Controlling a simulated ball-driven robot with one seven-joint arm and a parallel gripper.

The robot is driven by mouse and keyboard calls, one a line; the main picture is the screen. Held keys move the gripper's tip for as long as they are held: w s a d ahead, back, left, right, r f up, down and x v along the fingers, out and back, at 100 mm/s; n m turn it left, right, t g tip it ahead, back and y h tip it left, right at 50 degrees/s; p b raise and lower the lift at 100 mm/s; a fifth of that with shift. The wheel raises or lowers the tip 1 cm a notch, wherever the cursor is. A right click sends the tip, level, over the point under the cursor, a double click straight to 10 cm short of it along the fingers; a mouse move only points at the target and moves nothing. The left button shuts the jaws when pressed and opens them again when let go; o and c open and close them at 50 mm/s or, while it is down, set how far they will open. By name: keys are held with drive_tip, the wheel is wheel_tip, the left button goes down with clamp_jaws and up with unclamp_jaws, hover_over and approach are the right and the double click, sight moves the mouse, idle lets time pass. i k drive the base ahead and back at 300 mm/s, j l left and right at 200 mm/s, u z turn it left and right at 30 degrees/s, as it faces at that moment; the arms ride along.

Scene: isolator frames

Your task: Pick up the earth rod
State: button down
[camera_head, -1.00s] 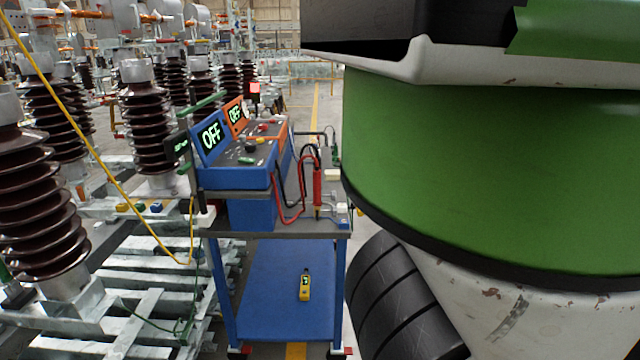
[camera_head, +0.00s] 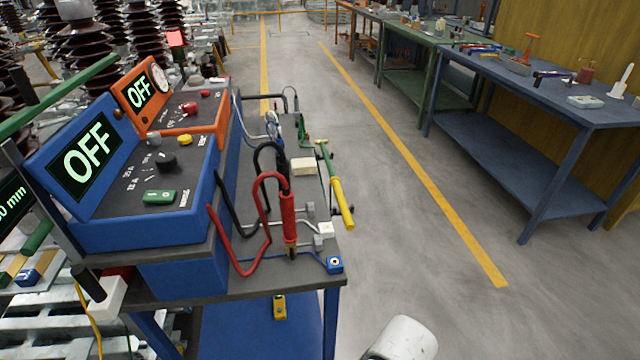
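What looks like the earth rod (camera_head: 342,203), a rod with a yellow handle and a thinner green part, lies along the right edge of the instrument cart's top (camera_head: 318,277). Its yellow end points toward me and sticks out past the cart's edge. The green far part runs back toward a green clamp-like piece and is partly crowded by other items. My gripper is not in view. A worn white rounded piece, probably part of my arm, shows at the bottom edge, apart from the rod.
A blue test box (camera_head: 150,210) and an orange one (camera_head: 190,110), both reading OFF, stand on the cart. Red and black leads (camera_head: 270,215) loop close to the rod's left. Open grey floor (camera_head: 430,240) lies right, before a blue workbench (camera_head: 520,95).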

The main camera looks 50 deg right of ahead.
sight(334, 181)
drive_tip(key=z, duration=1)
drive_tip(key=i+j+u, duration=0.15)
drive_tip(key=i+j, duration=0.65)
drive_tip(key=i, duration=0.1)
